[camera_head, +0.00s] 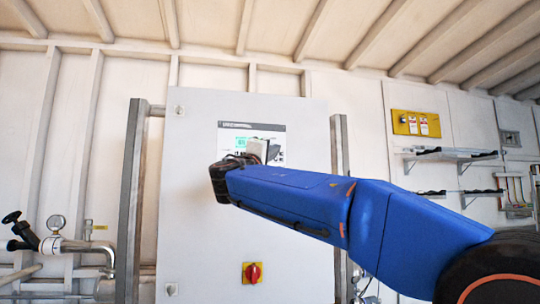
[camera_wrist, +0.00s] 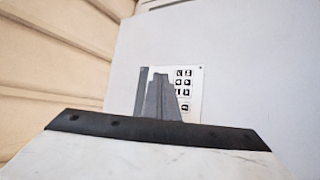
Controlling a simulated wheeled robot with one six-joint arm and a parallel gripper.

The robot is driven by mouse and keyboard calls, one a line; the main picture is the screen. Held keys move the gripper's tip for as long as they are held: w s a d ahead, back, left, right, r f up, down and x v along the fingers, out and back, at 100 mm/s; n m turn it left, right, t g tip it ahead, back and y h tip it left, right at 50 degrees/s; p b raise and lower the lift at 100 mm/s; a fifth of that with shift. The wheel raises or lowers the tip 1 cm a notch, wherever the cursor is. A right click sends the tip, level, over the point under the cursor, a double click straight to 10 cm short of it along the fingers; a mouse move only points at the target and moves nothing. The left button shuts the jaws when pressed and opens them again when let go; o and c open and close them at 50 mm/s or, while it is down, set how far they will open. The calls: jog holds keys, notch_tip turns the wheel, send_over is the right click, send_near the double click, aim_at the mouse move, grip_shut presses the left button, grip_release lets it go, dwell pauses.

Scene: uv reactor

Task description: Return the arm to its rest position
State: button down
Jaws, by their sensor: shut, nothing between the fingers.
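My blue arm reaches from the lower right across the head view and ends in front of the grey cabinet (camera_head: 200,260). A pale block at its far end, by the cabinet's display panel (camera_head: 228,127), seems to be part of my wrist. The fingers are not clear there. In the wrist view my gripper (camera_wrist: 157,92) shows as grey fingers, shut and empty. They point toward a pale surface with a white label (camera_wrist: 188,88) of black symbols. I cannot tell how far the fingers are from it.
A red rotary switch (camera_head: 253,272) on a yellow plate sits low on the cabinet. Metal posts (camera_head: 131,200) flank it.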

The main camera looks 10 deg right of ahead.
dwell(0.4)
jog(key=s+d+f+m+g+y, duration=0.1)
jog(key=s+d+f+g+y, duration=0.3)
jog(key=f, duration=0.6)
jog(key=s+d+f+g, duration=0.1)
jog(key=s+d+f, duration=0.45)
jog(key=f, duration=0.45)
jog(key=s+d+f+m+g+y, duration=0.1)
jog(key=s+d+f+g+y, duration=0.15)
jog(key=s+d+f, duration=0.55)
jog(key=s+a+f+m+g+y, duration=0.1)
jog(key=s+a+f+y, duration=0.1)
jog(key=s+f, duration=0.6)
jog(key=s+a+f+m+g+y, duration=0.2)
jog(key=s+f, duration=0.5)
jog(key=f, duration=0.9)
jog(key=s+a+f+m+g+y, duration=0.1)
jog(key=s+a+f+y, duration=0.3)
jog(key=s+f, duration=0.4)
notch_tip(320, 180, down, 5)
jog(key=shift+s+a+r+g, duration=0.15)
jog(key=shift+s+a+g, duration=0.2)
jog(key=shift+a+g, duration=0.35)
